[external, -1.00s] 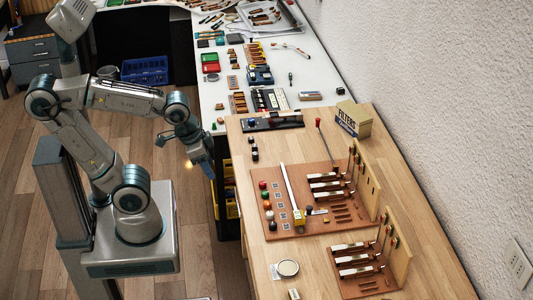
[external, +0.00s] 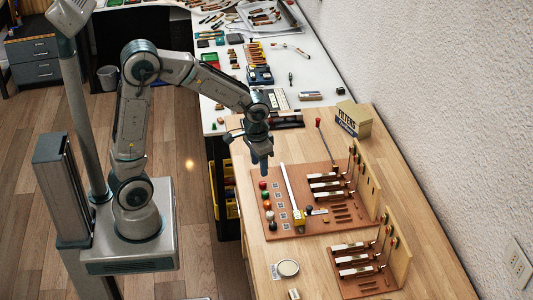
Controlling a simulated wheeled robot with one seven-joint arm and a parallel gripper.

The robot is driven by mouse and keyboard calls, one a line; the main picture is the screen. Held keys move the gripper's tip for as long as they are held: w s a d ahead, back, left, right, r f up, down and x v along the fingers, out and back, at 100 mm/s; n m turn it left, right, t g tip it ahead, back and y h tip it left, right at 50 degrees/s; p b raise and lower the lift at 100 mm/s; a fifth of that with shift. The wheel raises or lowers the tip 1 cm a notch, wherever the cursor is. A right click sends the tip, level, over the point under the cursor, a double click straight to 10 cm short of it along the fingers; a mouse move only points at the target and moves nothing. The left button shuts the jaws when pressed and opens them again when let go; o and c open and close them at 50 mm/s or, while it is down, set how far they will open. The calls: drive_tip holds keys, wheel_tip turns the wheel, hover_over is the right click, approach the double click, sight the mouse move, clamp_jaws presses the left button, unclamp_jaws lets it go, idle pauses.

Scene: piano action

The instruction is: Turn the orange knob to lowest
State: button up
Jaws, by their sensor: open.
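The orange knob (external: 267,204) stands near the left edge of a brown board (external: 300,226) on the wooden workbench. It sits in a column of small coloured knobs, with a red knob (external: 262,185) and a green knob (external: 265,195) behind it and a black knob (external: 272,226) at the front end. Small printed labels lie to the right of the knobs. My gripper (external: 263,168) points down above the back left corner of the board, behind the red knob. It is open and holds nothing. It is apart from the orange knob. The knob's setting is too small to read.
A long pale bar (external: 292,190) lies right of the knobs. Piano action models with upright wooden backs stand on the board and on a second board (external: 362,280) in front. A FILTERS box (external: 353,118) stands behind. Bare bench lies left of the board.

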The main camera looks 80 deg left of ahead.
drive_tip(key=n, duration=0.1)
approach(268, 202)
drive_tip(key=shift+g+h, duration=0.3)
drive_tip(key=f+b, duration=0.4)
drive_tip(key=b, duration=0.1)
drive_tip(key=f+b, duration=0.4)
drive_tip(key=shift+w+a+f+b, duration=0.15)
drive_tip(key=shift+a+f+b, duration=0.05)
drive_tip(key=shift+f+b, duration=0.15)
clamp_jaws()
